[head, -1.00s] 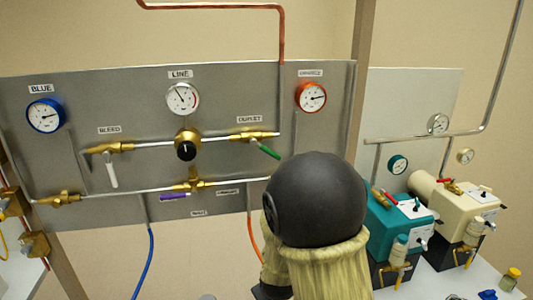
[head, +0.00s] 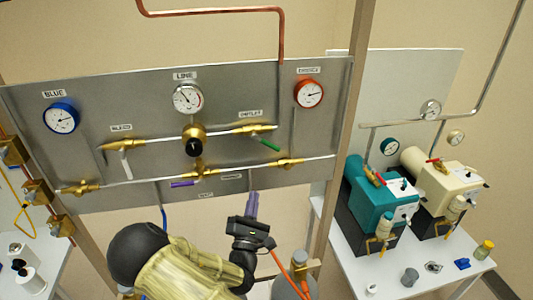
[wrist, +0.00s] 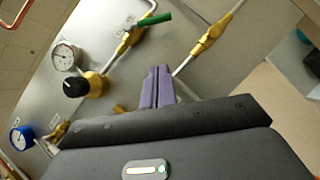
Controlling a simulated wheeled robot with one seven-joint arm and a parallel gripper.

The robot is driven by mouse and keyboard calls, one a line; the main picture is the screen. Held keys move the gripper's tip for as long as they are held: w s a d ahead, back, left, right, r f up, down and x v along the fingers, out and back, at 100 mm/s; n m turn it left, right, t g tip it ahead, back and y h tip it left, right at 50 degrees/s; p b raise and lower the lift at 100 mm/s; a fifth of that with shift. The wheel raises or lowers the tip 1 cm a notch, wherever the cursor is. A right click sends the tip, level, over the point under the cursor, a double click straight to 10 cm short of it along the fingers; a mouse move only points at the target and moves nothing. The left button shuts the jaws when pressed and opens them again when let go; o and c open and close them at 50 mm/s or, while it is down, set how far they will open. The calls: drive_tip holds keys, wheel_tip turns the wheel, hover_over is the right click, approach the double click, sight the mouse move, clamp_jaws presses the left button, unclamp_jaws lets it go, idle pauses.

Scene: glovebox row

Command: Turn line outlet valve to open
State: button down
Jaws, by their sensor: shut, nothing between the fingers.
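The line outlet valve has a brass body (head: 256,129) under the OUTLET label (head: 250,113). Its green lever (head: 264,144) slants down and right, at an angle to the pipe. In the wrist view the green lever (wrist: 154,20) is above my fingers, with its brass body (wrist: 127,40) just left of it. My gripper (head: 253,196) has purple fingers, pressed together and empty, pointing up in front of the panel's lower edge. It stands below the lever and apart from it. In the wrist view the fingertips (wrist: 159,70) touch nothing visible.
The LINE gauge (head: 188,98) and black regulator knob (head: 194,148) are left of the outlet. A white bleed lever (head: 126,162) and a purple lever (head: 185,184) are near. A lower brass valve (head: 286,164) is close above my gripper. Teal and cream pumps (head: 383,192) stand right.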

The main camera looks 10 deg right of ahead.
sight(266, 143)
drive_tip(key=shift+w, duration=0.1)
drive_tip(key=s+d+r+p+x, duration=0.1)
drive_tip(key=p+x, duration=0.6)
drive_tip(key=x, duration=0.5)
drive_tip(key=shift+d+r, duration=0.45)
drive_tip(key=shift+r, duration=0.05)
drive_tip(key=shift+w+a, duration=0.1)
drive_tip(key=shift+w, duration=0.05)
drive_tip(key=shift+f, duration=0.1)
